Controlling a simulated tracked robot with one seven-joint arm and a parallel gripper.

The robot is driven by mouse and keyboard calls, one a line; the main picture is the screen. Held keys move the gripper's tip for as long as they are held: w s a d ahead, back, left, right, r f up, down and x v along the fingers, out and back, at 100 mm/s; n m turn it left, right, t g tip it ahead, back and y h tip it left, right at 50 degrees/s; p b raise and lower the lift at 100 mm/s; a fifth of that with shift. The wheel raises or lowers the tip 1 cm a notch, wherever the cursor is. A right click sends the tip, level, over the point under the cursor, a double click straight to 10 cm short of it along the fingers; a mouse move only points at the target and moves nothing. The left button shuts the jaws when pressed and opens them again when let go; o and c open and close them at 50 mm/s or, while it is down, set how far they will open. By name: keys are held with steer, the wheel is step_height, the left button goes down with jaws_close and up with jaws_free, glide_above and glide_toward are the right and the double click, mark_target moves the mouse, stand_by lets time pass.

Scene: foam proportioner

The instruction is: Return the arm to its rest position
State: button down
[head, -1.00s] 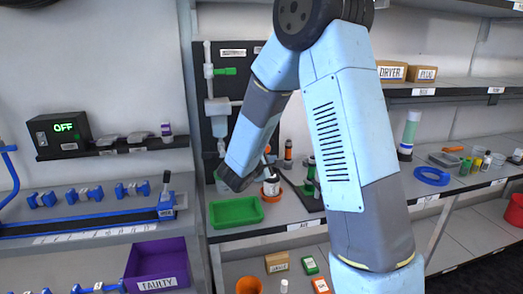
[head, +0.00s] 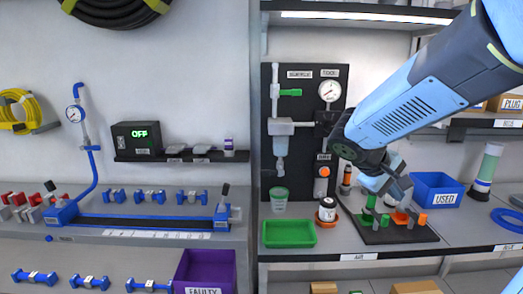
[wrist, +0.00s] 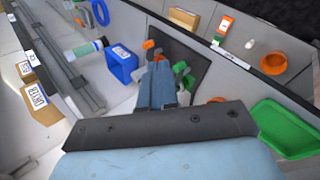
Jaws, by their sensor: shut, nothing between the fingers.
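My arm (head: 425,100) reaches in from the upper right of the head view, bent and raised in front of the shelves. My gripper (head: 400,192) hangs at its end, above the black tray (head: 375,234) with orange and green pieces. In the wrist view the fingers of my gripper (wrist: 158,72) are together, with nothing seen between them. The black tray (wrist: 190,57) lies beyond the fingertips in that view. I cannot tell the exact gap between fingers and tray pieces.
A blue USED bin (head: 437,190) stands right of the gripper. A black panel with a gauge (head: 329,90) is behind. A purple bin (head: 205,268) is lower left.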

steer(key=s+a+r+m+t+y, duration=0.3)
steer(key=s+a+y, duration=0.5)
steer(key=s, duration=0.3)
steer(key=shift+s+r+m, duration=0.35)
steer(key=shift+r+m, duration=0.45)
steer(key=shift+r, duration=0.05)
steer(key=shift+w+d, duration=0.1)
stand_by(2.0)
